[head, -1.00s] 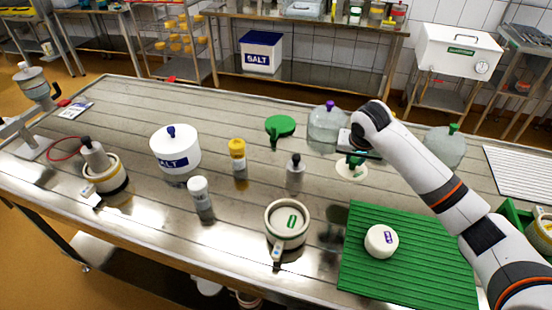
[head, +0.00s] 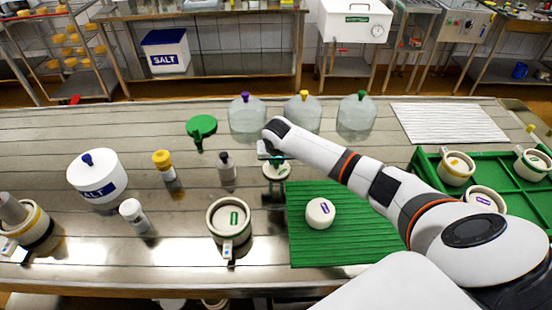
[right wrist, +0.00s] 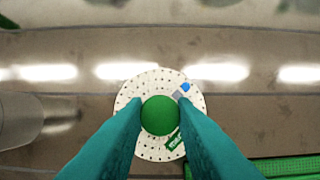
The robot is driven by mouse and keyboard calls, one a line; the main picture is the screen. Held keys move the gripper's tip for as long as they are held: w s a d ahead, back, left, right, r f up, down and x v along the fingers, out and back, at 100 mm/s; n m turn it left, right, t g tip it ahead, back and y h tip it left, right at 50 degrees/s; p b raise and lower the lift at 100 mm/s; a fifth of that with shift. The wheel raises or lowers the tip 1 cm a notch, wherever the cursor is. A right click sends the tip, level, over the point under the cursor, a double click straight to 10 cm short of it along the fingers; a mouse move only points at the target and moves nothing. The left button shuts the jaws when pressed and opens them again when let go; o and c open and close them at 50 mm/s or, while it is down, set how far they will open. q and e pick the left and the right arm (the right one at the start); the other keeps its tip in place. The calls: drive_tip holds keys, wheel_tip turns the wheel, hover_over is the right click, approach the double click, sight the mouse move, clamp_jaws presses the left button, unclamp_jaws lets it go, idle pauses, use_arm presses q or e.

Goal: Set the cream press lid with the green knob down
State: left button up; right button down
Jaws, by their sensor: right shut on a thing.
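The cream press lid (head: 276,172) is a round disc with a green knob. In the right wrist view the lid (right wrist: 155,80) shows small holes, a green label and a small blue-and-grey mark, with the round green knob (right wrist: 159,115) at its middle. My right gripper (head: 273,157) is shut on the knob from above, its teal fingers (right wrist: 158,122) on either side. The lid is level, over bare metal table just left of the green mat's back corner. I cannot tell whether it touches the table. My left gripper is not in view.
A ribbed green mat (head: 350,240) bears a white cheese (head: 320,213). A cream mould (head: 215,222) with a green mark stands front left of the lid. Glass domes (head: 302,115) stand behind. A green crate (head: 500,195) holds moulds at right.

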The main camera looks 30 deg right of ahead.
drive_tip(key=shift+f, duration=0.1)
drive_tip(key=c, duration=1.2)
unclamp_jaws()
drive_tip(key=b+v, duration=0.1)
drive_tip(key=v, duration=1.1)
drive_tip(key=shift+a, duration=0.1)
